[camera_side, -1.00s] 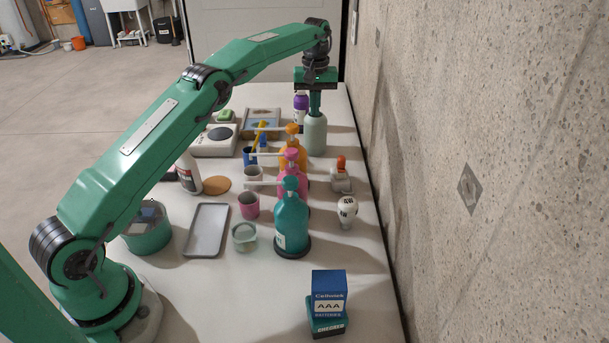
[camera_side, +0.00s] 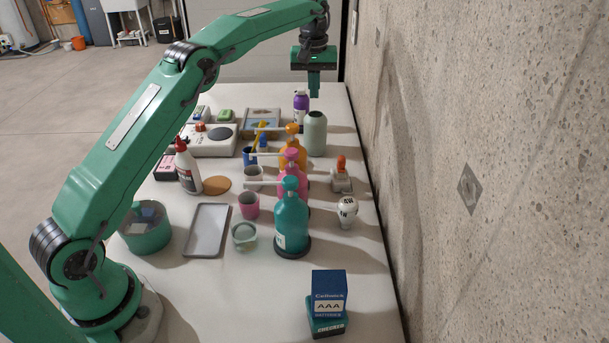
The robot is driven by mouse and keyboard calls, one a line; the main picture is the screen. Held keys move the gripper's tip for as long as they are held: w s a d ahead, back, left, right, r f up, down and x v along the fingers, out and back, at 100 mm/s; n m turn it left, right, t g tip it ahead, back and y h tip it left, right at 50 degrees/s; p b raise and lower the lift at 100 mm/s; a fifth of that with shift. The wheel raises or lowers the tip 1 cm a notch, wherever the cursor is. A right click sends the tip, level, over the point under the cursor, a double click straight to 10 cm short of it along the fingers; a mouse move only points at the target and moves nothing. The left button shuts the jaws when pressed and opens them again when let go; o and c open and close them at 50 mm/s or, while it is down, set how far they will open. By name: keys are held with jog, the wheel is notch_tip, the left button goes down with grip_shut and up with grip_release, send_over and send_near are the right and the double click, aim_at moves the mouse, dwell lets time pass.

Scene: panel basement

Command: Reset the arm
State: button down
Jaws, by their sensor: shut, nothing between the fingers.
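My gripper (camera_side: 314,88) is shut and empty. It points straight down in the air above the back right of the table, over a pale grey-green bottle (camera_side: 315,136). A gap shows between the fingertips and the bottle's dark top. My arm reaches from the front left up and across to the back right.
Teal (camera_side: 292,225), pink (camera_side: 291,178) and orange (camera_side: 293,150) pump bottles stand in a row mid-table. Battery boxes (camera_side: 328,300) are stacked in front. A grey tray (camera_side: 206,231) lies left. A concrete wall (camera_side: 480,120) borders the right.

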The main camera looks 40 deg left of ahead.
jog(key=s+d+r+m+t, duration=0.1)
jog(key=s+d+r+m, duration=0.15)
jog(key=s+r, duration=0.55)
jog(key=s+d+r+m+t, duration=0.25)
jog(key=s+r, duration=0.25)
jog(key=s, duration=0.6)
jog(key=s+d+f+m, duration=0.1)
jog(key=s+f, duration=0.3)
jog(key=s, duration=0.6)
jog(key=s+d+f+m+t, duration=0.1)
jog(key=s+f, duration=0.4)
jog(key=s, duration=0.6)
jog(key=shift+s+d+f+m, duration=0.15)
jog(key=shift+s+d+m, duration=0.1)
jog(key=shift+d+m, duration=0.5)
jog(key=shift+t, duration=0.25)
